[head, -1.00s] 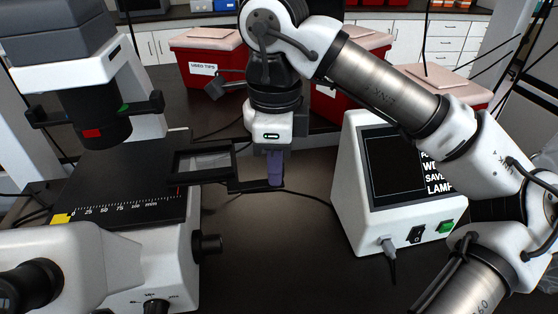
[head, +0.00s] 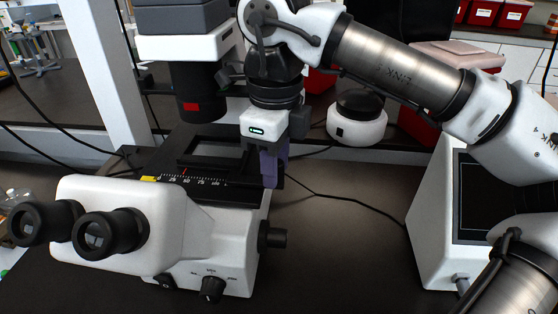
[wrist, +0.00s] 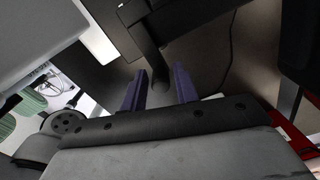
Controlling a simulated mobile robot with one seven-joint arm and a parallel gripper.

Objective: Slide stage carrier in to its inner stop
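The stage carrier (head: 184,158) is a black frame with a rectangular window, lying over the microscope's black stage (head: 150,162). A white millimetre scale runs along the stage's front, and a red mark stands over its left half. My gripper (head: 274,168) points down at the carrier's right end. Its two purple fingers are apart in the wrist view (wrist: 160,75), and a dark post or knob with a rounded end (wrist: 155,70) shows between them. I cannot tell whether they touch it. The carrier's inner end is hard to make out.
The white microscope body (head: 200,240) with eyepieces (head: 95,233) stands in front, its focus knob (head: 272,236) below my gripper. The dark objective housing (head: 200,92) hangs over the stage. A white control box (head: 440,220) stands at right. A cable crosses the open bench between.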

